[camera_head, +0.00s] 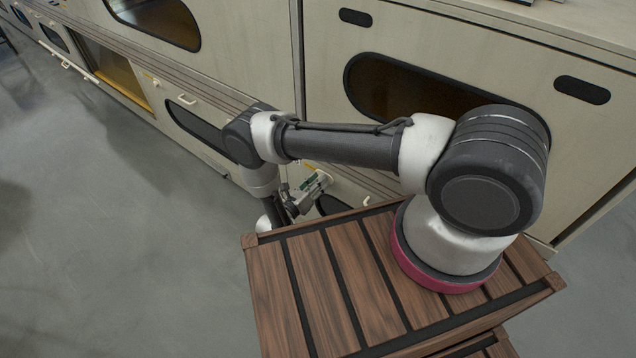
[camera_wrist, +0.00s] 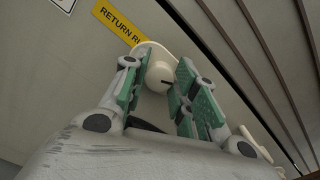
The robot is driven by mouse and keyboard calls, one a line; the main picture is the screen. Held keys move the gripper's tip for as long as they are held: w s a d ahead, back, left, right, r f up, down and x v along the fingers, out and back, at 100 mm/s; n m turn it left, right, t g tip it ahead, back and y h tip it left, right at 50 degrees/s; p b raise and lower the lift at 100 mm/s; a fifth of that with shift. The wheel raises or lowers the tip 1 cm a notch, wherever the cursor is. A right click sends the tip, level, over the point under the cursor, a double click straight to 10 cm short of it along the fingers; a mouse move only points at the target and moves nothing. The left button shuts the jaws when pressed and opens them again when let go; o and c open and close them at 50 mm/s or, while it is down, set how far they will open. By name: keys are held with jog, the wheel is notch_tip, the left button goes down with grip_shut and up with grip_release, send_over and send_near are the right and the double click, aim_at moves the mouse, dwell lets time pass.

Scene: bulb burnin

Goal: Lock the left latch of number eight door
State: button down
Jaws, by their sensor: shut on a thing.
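A cream latch knob (camera_wrist: 160,74) with a short black mark is on the pale cabinet face in the wrist view. My gripper (camera_wrist: 157,90) has its green-padded fingers on both sides of this knob and is shut on it. In the head view my gripper (camera_head: 318,183) is low against the cabinet front, beyond the wooden deck, and the knob cannot be made out there. No door number is readable, so I cannot tell which door this latch belongs to.
A yellow label (camera_wrist: 118,22) with partly hidden lettering is beside the knob. Long dark grooves (camera_wrist: 262,55) run along the panel, and a cream handle (camera_wrist: 256,143) is at lower right. Cabinet doors with dark windows (camera_head: 385,88) line the wall. Open floor (camera_head: 120,230) lies left.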

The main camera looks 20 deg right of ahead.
jog(key=n, duration=1.2)
jog(key=shift+w+a+f, duration=0.1)
jog(key=shift+f, duration=0.05)
jog(key=shift+n, duration=0.4)
jog(key=c, duration=1.1)
grip_release()
jog(key=v, duration=1.2)
